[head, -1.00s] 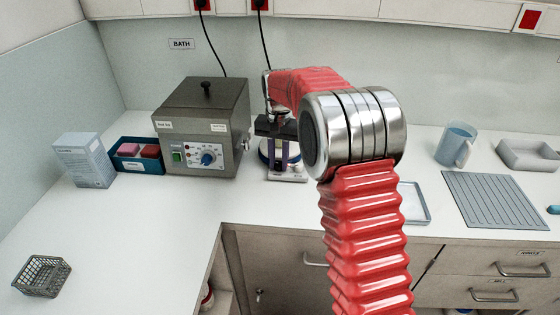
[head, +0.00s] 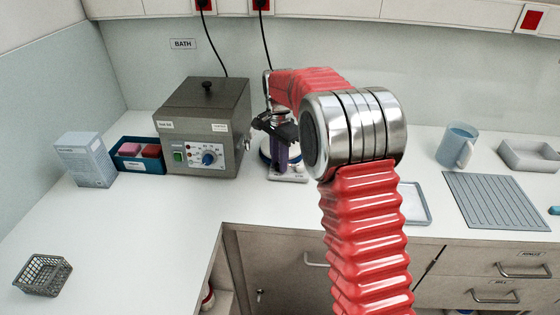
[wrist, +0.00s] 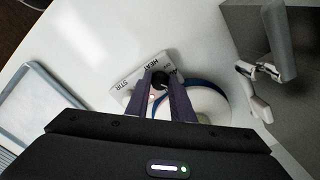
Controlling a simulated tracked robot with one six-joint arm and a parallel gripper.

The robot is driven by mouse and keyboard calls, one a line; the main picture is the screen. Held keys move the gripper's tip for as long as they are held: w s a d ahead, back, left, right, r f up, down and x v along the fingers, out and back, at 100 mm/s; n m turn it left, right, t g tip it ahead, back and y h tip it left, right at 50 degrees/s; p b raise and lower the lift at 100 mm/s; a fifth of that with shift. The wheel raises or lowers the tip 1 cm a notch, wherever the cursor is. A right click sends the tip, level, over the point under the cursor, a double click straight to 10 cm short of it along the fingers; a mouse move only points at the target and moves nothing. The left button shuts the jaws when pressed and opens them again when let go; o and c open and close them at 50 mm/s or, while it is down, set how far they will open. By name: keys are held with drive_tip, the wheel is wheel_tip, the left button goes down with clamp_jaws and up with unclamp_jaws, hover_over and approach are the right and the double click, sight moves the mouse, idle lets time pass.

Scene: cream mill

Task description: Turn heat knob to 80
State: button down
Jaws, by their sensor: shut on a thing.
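The white hotplate stirrer (head: 288,178) stands on the bench right of the grey bath. In the wrist view its front panel (wrist: 121,94) carries the words HEAT and STIR, and a round white top with a blue edge (wrist: 215,88) lies beside it. The black heat knob (wrist: 160,79) sits by the HEAT print. My gripper (wrist: 161,84) has its two purple fingers closed around this knob. In the head view my gripper (head: 282,168) points down at the stirrer's front. The knob's scale is mostly hidden, so its setting cannot be read.
The grey bath (head: 203,125) with its own blue knob stands close to the left of my gripper. A pale tray (head: 414,204), a ribbed mat (head: 492,200) and a jug (head: 456,147) are to the right. The bench front is mostly clear.

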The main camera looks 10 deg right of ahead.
drive_tip(key=shift+d, duration=0.1)
drive_tip(key=c, duration=1.8)
unclamp_jaws()
wheel_tip(320, 180, up, 14)
drive_tip(key=shift+f, duration=0.1)
drive_tip(key=shift+o, duration=0.4)
